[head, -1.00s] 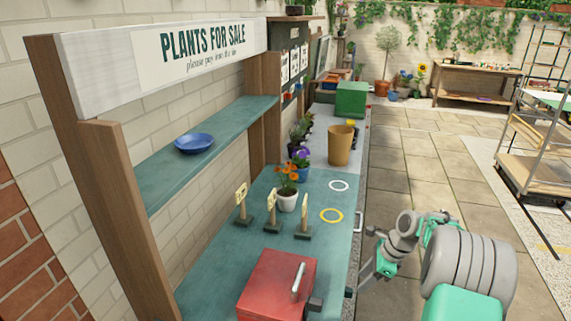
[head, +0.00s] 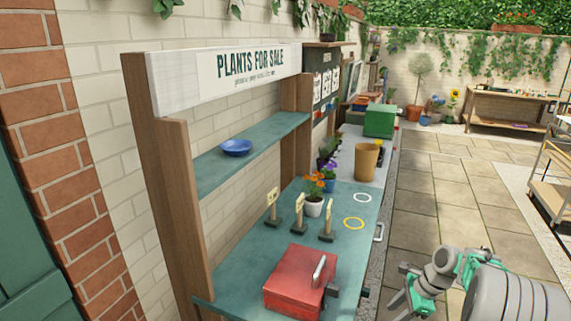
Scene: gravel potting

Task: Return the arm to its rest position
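My gripper (head: 408,300) is at the lower right in the head view, beside the front edge of the teal sales bench (head: 232,300) and over the paving. It is turned partly away and small, so I cannot tell whether its fingers are apart. I see nothing held in it. My arm is folded back close to my body, apart from the bench.
A red box (head: 296,281) stands at the bench's near end. The paving (head: 430,200) to the right is clear.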

